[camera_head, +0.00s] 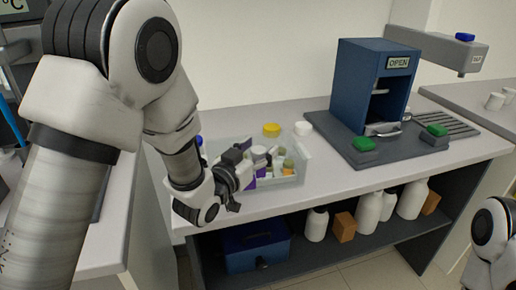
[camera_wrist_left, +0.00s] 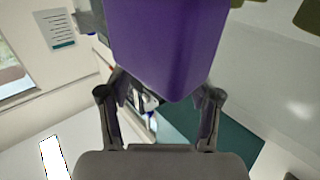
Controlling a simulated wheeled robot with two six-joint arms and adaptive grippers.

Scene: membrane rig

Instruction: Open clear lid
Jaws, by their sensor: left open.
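No clear lid can be told apart for certain in either view. A pale see-through tray (camera_head: 302,153) stands on the bench with several small bottles and purple items in it. My left gripper (camera_head: 240,183) is open at the tray's front left side, partly covering it. In the left wrist view a large purple block (camera_wrist_left: 168,45) fills the top middle, in front of the open fingers of my left gripper (camera_wrist_left: 160,96). Whether they touch it cannot be told. My right gripper is out of view; only part of my right arm shows at the lower right.
A blue cabinet marked OPEN (camera_head: 350,90) stands on a dark base with green blocks (camera_head: 362,144) behind right. A yellow lid (camera_head: 271,130) and white lid (camera_head: 303,128) lie near the tray. Below are a blue case (camera_head: 256,246) and white bottles (camera_head: 368,212). The bench front is clear.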

